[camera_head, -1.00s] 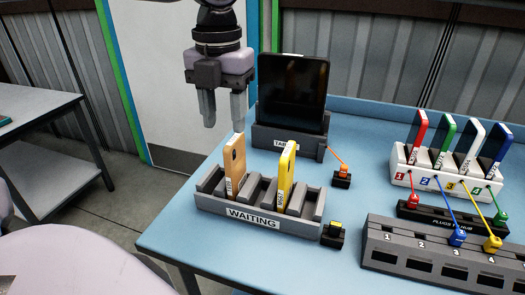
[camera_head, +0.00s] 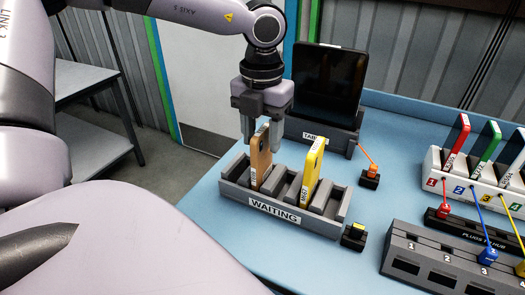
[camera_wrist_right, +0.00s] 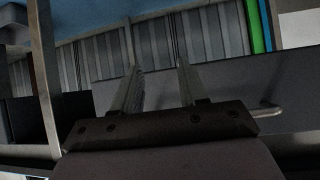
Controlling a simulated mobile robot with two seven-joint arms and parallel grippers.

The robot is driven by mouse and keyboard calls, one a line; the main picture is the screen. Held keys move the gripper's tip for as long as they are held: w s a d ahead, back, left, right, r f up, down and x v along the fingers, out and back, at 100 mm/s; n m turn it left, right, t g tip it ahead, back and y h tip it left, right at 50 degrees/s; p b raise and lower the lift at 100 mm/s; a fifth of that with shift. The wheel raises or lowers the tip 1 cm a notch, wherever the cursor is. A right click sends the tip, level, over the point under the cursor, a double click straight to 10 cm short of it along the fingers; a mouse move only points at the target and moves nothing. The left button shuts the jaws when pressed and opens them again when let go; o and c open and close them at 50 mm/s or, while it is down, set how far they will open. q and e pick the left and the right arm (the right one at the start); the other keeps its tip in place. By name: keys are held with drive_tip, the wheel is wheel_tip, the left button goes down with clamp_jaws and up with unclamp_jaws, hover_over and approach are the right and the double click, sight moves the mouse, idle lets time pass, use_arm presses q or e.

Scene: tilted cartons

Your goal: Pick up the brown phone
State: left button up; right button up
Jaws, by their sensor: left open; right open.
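The brown phone (camera_head: 260,160) stands nearly upright in a left slot of the grey rack labelled WAITING (camera_head: 288,219). A yellow phone (camera_head: 312,172) stands in the same rack to its right. My left gripper (camera_head: 258,132) comes down from above at the brown phone's top edge. Its fingers are open, one on the left of the phone and the other partly behind it; I cannot tell whether they touch it. My right gripper (camera_wrist_right: 160,88) shows only in the right wrist view, open and empty, away from the rack.
A tablet (camera_head: 328,85) stands in a dark holder behind the rack. To the right are a white rack (camera_head: 473,184) with several coloured phones and a grey plug hub (camera_head: 430,262) with cables. A small black block with a yellow top (camera_head: 354,236) sits by the rack's right end.

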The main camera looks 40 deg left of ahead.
use_arm(q)
clamp_jaws()
drive_tip(key=shift+r, duration=0.15)
wheel_tip(320, 180, up, 20)
idle(0.5)
drive_tip(key=shift+r+p, duration=0.6)
drive_tip(key=shift+p, duration=0.5)
idle(0.4)
wheel_tip(320, 180, up, 5)
drive_tip(key=p, duration=0.3)
idle(0.4)
idle(0.5)
